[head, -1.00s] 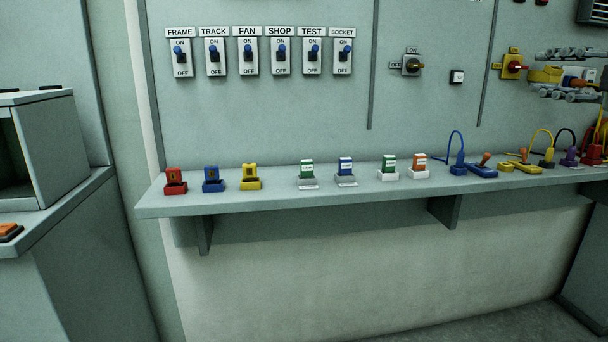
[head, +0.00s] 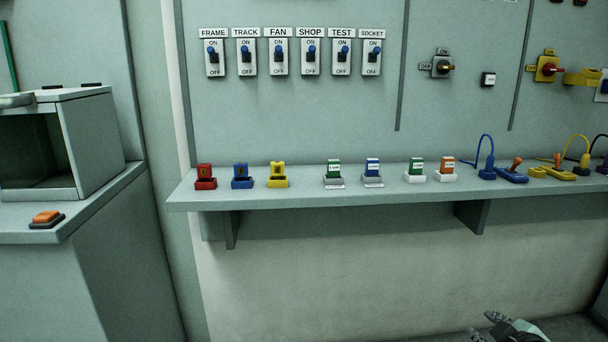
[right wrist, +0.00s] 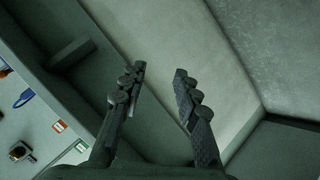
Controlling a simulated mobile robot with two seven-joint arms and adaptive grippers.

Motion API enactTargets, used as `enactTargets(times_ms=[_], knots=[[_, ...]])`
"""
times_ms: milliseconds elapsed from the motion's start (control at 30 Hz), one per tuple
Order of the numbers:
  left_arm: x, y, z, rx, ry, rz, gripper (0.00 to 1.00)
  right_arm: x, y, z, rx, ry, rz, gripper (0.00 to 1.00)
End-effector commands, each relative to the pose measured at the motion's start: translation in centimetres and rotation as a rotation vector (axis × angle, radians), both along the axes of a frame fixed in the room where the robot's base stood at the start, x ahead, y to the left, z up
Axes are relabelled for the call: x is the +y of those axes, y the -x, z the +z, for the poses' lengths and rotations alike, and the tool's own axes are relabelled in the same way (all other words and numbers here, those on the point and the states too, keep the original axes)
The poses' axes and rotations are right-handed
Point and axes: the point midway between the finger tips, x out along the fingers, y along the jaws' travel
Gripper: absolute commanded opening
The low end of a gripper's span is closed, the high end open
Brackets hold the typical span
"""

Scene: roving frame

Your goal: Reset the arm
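My right gripper (head: 487,326) shows at the bottom edge of the head view, low in front of the wall below the shelf. In the right wrist view its two dark fingers (right wrist: 160,70) stand apart with nothing between them. Most of the right arm is out of the head view. My left gripper is not in view.
A grey shelf (head: 330,193) carries red, blue and yellow blocks, small labelled blocks and corded plugs. Above it is a panel with labelled switches (head: 278,57) and rotary knobs (head: 443,67). At left, an open-fronted box (head: 88,140) and an orange button (head: 46,217) sit on a counter.

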Motion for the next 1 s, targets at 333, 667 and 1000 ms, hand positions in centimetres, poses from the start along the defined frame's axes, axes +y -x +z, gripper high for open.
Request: enactTargets(times_ms=[333,667,1000], knots=[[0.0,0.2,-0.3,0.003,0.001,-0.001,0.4,6.8,17.0,-18.4,0.449,-0.28,-0.328,0.31],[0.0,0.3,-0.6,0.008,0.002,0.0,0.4,10.2,24.8,-22.8,0.635,-0.364,-0.451,0.31],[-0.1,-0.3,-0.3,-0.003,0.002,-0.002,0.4,10.3,24.8,-22.8,0.635,-0.364,-0.45,0.31]])
